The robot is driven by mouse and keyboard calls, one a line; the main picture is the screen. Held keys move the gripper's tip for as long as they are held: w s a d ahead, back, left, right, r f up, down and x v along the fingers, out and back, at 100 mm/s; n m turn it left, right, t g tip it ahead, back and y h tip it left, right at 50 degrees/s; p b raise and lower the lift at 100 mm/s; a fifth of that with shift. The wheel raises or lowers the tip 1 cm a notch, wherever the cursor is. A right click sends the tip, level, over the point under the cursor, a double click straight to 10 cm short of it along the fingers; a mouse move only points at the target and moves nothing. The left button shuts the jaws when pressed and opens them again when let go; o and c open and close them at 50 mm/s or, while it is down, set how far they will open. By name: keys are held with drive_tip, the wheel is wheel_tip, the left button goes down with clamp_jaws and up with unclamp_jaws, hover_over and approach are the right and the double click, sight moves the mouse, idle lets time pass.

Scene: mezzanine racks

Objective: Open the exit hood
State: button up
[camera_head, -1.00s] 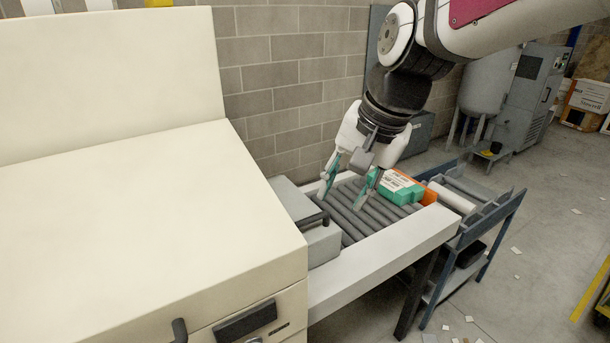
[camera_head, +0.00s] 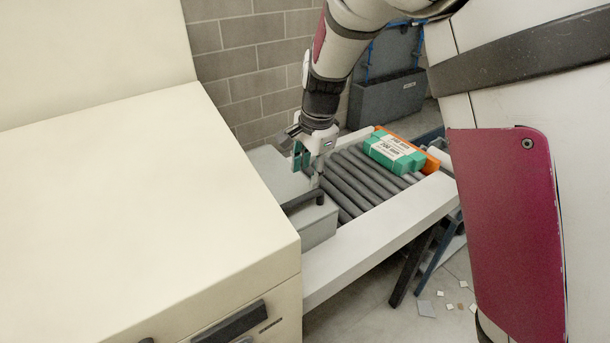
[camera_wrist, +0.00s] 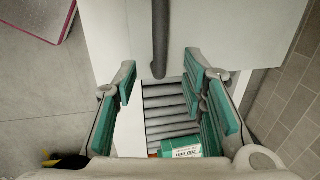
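The exit hood (camera_head: 318,226) is a grey box at the machine's outlet, over the near end of the roller conveyor. It looks closed, with a dark bar handle (camera_head: 304,201) along its front edge. My gripper (camera_head: 308,170) is just above the hood near the handle's far end. In the wrist view my gripper (camera_wrist: 165,88) is open, with green-padded fingers apart and nothing between them. The handle (camera_wrist: 160,40) shows there ahead of the gap between the fingers, against the pale hood (camera_wrist: 205,30). I cannot tell whether any finger touches the hood.
The large cream machine (camera_head: 150,190) fills the left. Green-and-white boxes (camera_head: 394,152) lie on the rollers (camera_head: 355,185) by an orange end piece (camera_head: 432,162). A block wall (camera_head: 245,65) stands behind. Scraps (camera_head: 427,308) lie on the floor.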

sight(303, 197)
drive_tip(key=f, duration=0.3)
drive_tip(key=w+f, duration=0.1)
drive_tip(key=f, duration=0.2)
drive_tip(key=a+f, duration=0.1)
drive_tip(key=f, duration=0.2)
drive_tip(key=shift+w, duration=0.25)
clamp_jaws()
